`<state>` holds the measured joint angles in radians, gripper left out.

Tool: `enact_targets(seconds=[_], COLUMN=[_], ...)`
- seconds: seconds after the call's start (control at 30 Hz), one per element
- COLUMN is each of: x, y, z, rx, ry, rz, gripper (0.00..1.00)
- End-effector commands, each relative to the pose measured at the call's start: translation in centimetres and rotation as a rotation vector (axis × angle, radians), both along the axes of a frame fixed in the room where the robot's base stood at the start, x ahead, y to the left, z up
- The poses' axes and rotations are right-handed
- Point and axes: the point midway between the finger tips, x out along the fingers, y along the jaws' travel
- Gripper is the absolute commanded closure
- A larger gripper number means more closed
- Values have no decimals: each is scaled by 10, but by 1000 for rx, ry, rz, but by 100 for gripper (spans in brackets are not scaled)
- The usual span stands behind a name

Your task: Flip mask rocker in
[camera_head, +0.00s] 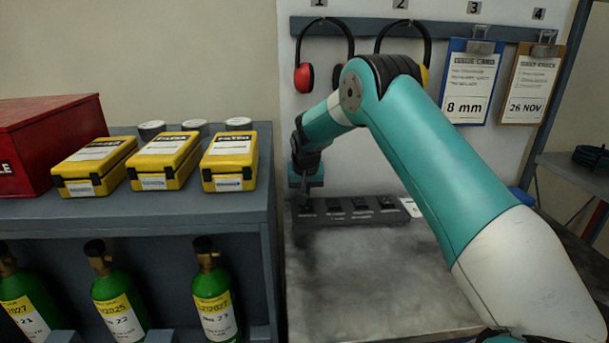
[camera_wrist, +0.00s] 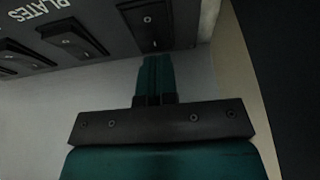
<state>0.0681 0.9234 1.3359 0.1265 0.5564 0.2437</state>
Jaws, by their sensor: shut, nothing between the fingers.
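A dark switch panel (camera_head: 352,217) with a row of several black rockers lies at the back of the grey worktop. It also shows in the wrist view (camera_wrist: 100,15). My gripper (camera_head: 305,193) points down at the left end of the panel. In the wrist view my gripper's fingers (camera_wrist: 156,72) are together and empty, with their tips at the near edge of the end rocker (camera_wrist: 150,22). I cannot tell whether they touch it. The label for this rocker is not readable, so I cannot tell which one is the mask rocker.
A grey shelf (camera_head: 267,187) with yellow cases (camera_head: 230,160) and green bottles (camera_head: 214,295) stands close on the left. A red box (camera_head: 50,140) sits on it. Ear defenders (camera_head: 303,77) and clipboards (camera_head: 468,82) hang behind. The worktop's front (camera_head: 370,290) is clear.

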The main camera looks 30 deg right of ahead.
Motion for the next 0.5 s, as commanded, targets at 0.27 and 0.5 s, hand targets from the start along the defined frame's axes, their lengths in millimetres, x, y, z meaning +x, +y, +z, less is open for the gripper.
enact_targets(seconds=[0.27,0.5], x=[1,1], y=[-1,0], z=[-10,-11], rx=[0,0], ry=[-1,0], rz=[-1,-1], gripper=[100,100])
